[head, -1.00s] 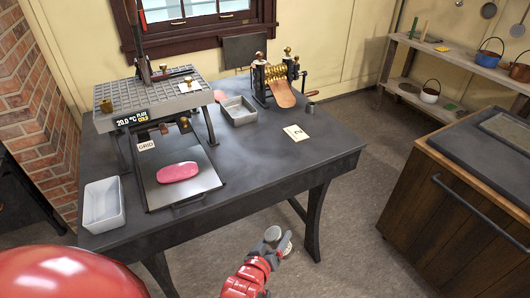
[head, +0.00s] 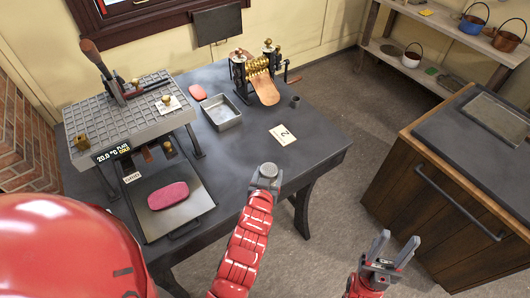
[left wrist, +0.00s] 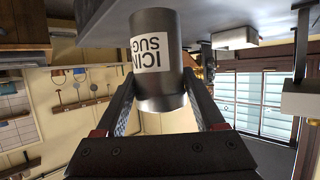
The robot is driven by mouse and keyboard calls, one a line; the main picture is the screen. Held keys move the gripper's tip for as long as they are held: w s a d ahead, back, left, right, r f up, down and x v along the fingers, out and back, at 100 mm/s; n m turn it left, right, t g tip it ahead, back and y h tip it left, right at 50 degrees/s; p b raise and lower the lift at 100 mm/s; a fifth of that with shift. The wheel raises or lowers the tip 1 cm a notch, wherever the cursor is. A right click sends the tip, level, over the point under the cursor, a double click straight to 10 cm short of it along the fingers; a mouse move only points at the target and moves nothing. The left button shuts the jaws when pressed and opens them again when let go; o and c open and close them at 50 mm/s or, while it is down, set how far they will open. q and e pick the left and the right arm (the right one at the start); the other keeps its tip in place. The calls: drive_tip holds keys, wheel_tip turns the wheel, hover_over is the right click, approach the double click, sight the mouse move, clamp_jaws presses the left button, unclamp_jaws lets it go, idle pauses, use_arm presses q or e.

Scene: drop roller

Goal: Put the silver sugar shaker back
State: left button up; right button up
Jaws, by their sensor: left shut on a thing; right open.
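The silver sugar shaker (left wrist: 160,90) fills the middle of the left wrist view, a metal cylinder with a white label reading in part "ICIN" and "SUG". My left gripper (left wrist: 158,112) is shut on it, one finger on each side. In the head view the shaker (head: 268,171) shows mostly as its round grey top, and its body and the left fingers are largely hidden. It appears by the table's front right edge; its height above the table is unclear. My right gripper (head: 389,247) is open and empty over the floor, right of the table.
A wooden cabinet (head: 450,190) stands at right.

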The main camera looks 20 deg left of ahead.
use_arm(q)
drive_tip(key=w+a+p, duration=0.3)
drive_tip(key=w+a, duration=0.1)
drive_tip(key=w, duration=0.5)
drive_tip(key=shift+f+p, duration=0.35)
drive_tip(key=shift+f, duration=0.1)
drive_tip(key=shift+w+a, duration=0.2)
drive_tip(key=shift+a, duration=0.05)
wheel_tip(320, 180, down, 3)
drive_tip(key=shift+r+p, duration=0.1)
drive_tip(key=shift+p, duration=0.8)
drive_tip(key=shift+d+f, duration=0.1)
drive_tip(key=shift+f, duration=0.2)
drive_tip(key=shift+f, duration=0.1)
